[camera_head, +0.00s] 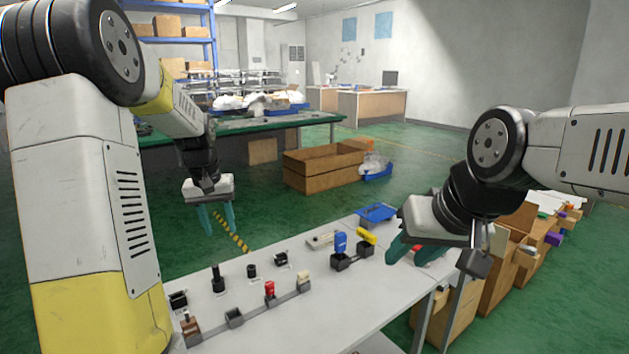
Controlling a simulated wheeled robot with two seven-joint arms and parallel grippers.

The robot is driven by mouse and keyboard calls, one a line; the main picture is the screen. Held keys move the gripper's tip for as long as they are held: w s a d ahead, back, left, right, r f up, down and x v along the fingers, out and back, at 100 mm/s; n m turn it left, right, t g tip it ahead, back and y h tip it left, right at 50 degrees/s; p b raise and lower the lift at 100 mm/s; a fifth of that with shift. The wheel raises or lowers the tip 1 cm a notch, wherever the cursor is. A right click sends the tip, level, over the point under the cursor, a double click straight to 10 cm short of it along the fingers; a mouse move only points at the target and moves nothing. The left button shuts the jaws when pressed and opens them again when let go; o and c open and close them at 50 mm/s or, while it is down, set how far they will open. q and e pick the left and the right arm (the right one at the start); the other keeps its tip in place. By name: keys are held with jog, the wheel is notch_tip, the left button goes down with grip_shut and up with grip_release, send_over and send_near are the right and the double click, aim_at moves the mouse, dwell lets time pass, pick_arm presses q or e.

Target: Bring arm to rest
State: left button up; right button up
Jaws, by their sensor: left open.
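My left gripper (217,220) hangs beyond the far left edge of the white table (325,312), pointing down. Its teal fingers are apart and nothing shows between them. My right gripper (412,256) is over the table's right end, low near the surface. A red part (421,250) shows between its teal fingers; I cannot tell whether they touch it. Lever fixtures stand on the table: a blue lever (340,242) and a yellow lever (366,236) on black bases, and a red-topped one (269,289) in the front row.
Several small black fixtures (252,271) stand on the table's left half. A blue tray (376,213) lies at the back edge. Cardboard boxes (503,275) stand to the right. A wooden crate (322,168) is on the floor behind. The table's front middle is bare.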

pick_arm(q)
jog(key=s+d+r+m+t, duration=0.1)
jog(key=s+d+r, duration=0.2)
jog(key=s, duration=0.5)
jog(key=s+d+r+t+h, duration=0.1)
jog(key=s+d+r, duration=0.2)
jog(key=s, duration=0.5)
jog(key=s+d+r+m+t, duration=0.1)
jog(key=s+d+r+t, duration=0.1)
jog(key=s, duration=0.6)
jog(key=d+r, duration=0.1)
jog(key=d, duration=0.1)
jog(key=shift+s+d+m+h, duration=0.2)
jog(key=shift+d+m+h, duration=0.1)
jog(key=shift+d, duration=0.1)
